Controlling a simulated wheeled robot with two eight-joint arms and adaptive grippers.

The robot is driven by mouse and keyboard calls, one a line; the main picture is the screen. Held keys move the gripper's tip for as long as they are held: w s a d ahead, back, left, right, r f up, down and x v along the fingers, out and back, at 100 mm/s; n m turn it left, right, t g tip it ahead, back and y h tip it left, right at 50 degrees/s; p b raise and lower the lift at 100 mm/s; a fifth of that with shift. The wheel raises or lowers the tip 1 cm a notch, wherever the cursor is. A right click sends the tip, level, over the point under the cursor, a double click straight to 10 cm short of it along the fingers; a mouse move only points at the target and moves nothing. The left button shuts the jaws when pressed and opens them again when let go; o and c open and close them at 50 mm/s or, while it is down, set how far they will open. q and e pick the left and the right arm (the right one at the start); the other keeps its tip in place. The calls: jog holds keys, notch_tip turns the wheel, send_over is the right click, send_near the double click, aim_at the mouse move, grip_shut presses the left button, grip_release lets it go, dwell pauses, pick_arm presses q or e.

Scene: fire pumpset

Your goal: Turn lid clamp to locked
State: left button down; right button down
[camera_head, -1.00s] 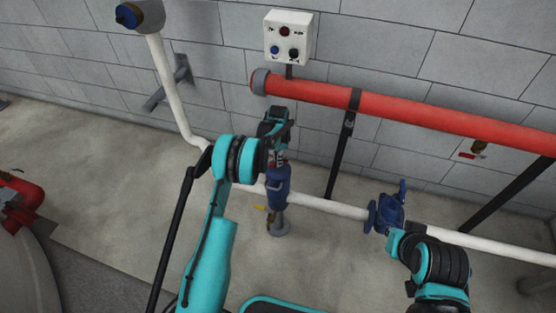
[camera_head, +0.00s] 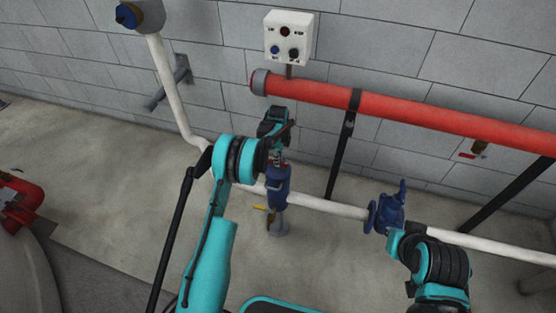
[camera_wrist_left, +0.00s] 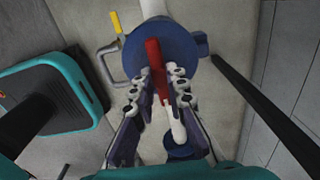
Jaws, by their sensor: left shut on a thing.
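The lid clamp, a red handle (camera_wrist_left: 154,68), lies over the round blue lid (camera_wrist_left: 178,52) in the left wrist view. My left gripper (camera_wrist_left: 160,80) is shut on the red handle, with a finger on each side of it. In the head view the blue vessel (camera_head: 278,186) stands upright on the white pipe, with my left gripper (camera_head: 279,152) over its top. There the clamp is mostly hidden behind my arm and gripper. My right gripper (camera_head: 394,240) is beside a blue valve (camera_head: 390,210); its fingers do not show clearly.
A white pipe (camera_head: 335,207) runs along the wall, with a thick red pipe (camera_head: 420,112) above it on dark supports. A white control box (camera_head: 288,37) is on the wall. A yellow lever (camera_wrist_left: 116,22) sticks out near the vessel.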

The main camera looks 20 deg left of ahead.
pick_arm(q)
jog(key=shift+s, duration=0.1)
dwell(0.4)
jog(key=c, duration=1.5)
grip_release()
jog(key=shift+c, duration=0.2)
notch_tip(320, 180, up, 12)
jog(key=shift+r, duration=0.1)
